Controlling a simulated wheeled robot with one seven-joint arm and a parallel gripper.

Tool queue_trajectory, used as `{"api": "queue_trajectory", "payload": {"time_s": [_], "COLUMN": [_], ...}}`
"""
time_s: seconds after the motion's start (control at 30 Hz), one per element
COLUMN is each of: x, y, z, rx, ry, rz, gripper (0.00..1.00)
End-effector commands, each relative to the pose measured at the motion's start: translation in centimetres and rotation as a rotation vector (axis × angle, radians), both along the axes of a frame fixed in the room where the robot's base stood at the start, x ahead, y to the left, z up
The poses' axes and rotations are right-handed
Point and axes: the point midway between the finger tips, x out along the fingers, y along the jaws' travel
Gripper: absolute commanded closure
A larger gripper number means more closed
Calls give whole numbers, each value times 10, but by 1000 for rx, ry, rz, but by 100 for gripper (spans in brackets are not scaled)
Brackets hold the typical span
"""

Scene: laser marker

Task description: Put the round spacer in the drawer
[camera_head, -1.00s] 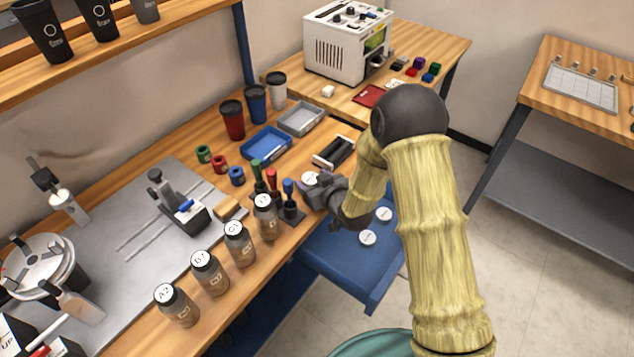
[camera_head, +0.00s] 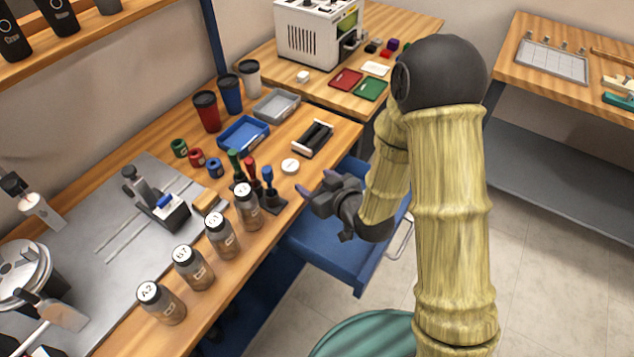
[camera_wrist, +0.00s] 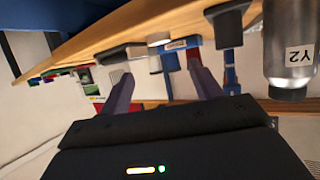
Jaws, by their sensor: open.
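A round white spacer (camera_head: 290,166) lies flat on the wooden bench near its front edge, right of the stamps. In the wrist view a small pale disc edge (camera_wrist: 158,38), probably the same spacer, shows ahead between the fingers. My gripper (camera_head: 316,187) is open and empty, just right of the spacer and apart from it, by the bench edge. Its two purple fingers are spread in the wrist view (camera_wrist: 160,72). The blue drawer (camera_head: 318,250) is pulled open below the bench edge, under my gripper. My arm hides part of its inside.
Red, green and blue stamps (camera_head: 251,174) stand left of the spacer, with labelled bottles (camera_head: 222,236) in a row along the front edge. A black-and-white holder (camera_head: 313,138) and a blue tray (camera_head: 243,134) lie behind. A teal round seat (camera_head: 365,335) is below.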

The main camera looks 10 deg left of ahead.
Motion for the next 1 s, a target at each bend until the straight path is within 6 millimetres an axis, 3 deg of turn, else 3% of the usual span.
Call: {"api": "queue_trajectory", "payload": {"time_s": [0.73, 0.87, 1.0], "x": [1, 7, 12], "y": [-2, -18, -56], "z": [1, 3, 7], "rx": [-6, -52, -152], "ry": [3, 34, 121], "rz": [-6, -46, -140], "gripper": [36, 36, 36]}}
